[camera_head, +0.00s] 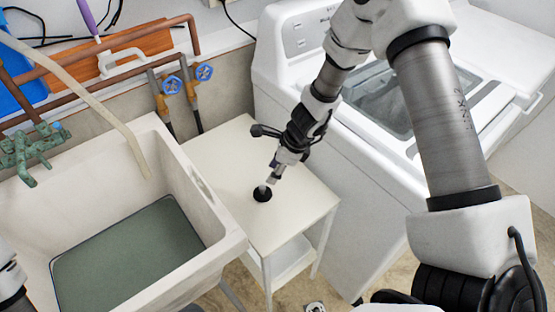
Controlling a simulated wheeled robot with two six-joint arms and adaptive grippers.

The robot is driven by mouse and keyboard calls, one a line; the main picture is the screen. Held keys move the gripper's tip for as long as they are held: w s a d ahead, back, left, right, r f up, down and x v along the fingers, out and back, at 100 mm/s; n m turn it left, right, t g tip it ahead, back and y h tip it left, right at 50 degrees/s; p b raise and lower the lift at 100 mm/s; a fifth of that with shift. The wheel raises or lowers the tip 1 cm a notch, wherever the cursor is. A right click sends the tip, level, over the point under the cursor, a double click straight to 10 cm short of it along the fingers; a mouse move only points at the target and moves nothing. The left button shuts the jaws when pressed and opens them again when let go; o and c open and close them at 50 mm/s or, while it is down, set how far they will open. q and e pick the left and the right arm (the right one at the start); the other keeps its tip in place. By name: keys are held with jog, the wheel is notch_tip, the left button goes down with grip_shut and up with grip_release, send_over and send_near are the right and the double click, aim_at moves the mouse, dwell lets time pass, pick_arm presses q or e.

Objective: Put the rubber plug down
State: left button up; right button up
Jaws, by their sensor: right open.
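The rubber plug (262,194), small, round and black, sits on the top of a small white side table (225,145), near its front part. My right gripper (270,182) points down at the plug from the upper right, with its fingertips at or just above it. The right gripper is open; whether its fingertips touch the plug I cannot tell. Only a piece of my left arm shows at the lower left edge, and its gripper is out of the picture.
A utility sink (208,262) holding greenish water (130,250) stands left of the table. A white washing machine (330,195) stands close on the right. Pipes and blue valves (204,73) run along the wall behind. The tabletop around the plug is clear.

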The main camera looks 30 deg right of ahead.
jog(key=s+f+n, duration=0.1)
jog(key=s+n, duration=0.1)
jog(key=s, duration=0.1)
jog(key=s+d+f+n+g+h, duration=0.1)
jog(key=s+f+n, duration=0.1)
jog(key=s, duration=0.1)
jog(key=s+d+f+n+g+h, duration=0.1)
jog(key=s, duration=0.2)
jog(key=shift+s+f+n+p, duration=0.1)
jog(key=shift+f+n+p, duration=0.1)
jog(key=shift+n+p, duration=0.2)
jog(key=s+a+f+n, duration=0.1)
jog(key=s+f+n, duration=0.2)
jog(key=s+n, duration=0.5)
jog(key=s+a+f+n+h, duration=0.1)
jog(key=s+f+n, duration=0.3)
jog(key=s+n, duration=0.5)
jog(key=shift+s+a+f+n+g, duration=0.2)
jog(key=shift+a+n+g, duration=0.2)
jog(key=shift+a+n, duration=0.55)
